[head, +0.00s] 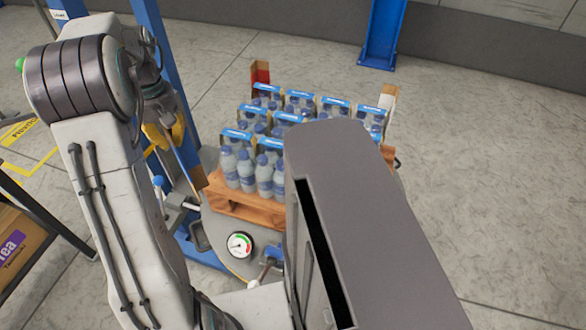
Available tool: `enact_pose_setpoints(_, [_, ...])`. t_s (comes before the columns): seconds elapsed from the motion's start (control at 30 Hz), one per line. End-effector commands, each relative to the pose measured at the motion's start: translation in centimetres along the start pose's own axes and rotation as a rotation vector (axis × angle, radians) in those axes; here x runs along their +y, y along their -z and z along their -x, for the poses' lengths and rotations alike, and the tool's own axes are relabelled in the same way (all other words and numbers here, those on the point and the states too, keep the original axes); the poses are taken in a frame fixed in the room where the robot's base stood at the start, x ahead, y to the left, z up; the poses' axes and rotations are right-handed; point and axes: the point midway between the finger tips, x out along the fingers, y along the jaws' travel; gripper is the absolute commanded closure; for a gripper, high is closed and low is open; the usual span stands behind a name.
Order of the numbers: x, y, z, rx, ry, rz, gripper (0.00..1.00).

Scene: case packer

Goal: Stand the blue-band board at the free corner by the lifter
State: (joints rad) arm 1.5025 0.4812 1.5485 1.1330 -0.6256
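Packs of water bottles (240,172) with blue labels stand in rows on a wooden pallet (250,208), on a round grey lifter (222,228). A red-band board (260,76) stands at the far left corner of the load and a white-band board (387,98) at the far right corner. I cannot make out the blue-band board for sure; a thin brown strip (185,165) slants down beside the near left of the load. My grey body hides the near right corner.
A blue post (150,22) rises left of the load, and a blue column (383,35) stands by the back wall. A dial gauge (240,245) sits at the lifter's front. A rack with a tea carton (18,240) is at the left edge. Floor to the right is clear.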

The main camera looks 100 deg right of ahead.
Motion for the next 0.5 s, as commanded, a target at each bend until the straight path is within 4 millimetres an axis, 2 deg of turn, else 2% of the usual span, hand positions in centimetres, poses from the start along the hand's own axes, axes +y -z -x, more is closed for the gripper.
enact_pose_setpoints(0.2, [0.7, -2.5, 0.5, -0.005, 0.007, 0.203, 1.00])
enact_pose_setpoints(0.5, [0.1, -3.8, 0.7, -0.008, 0.012, 0.456, 1.00])
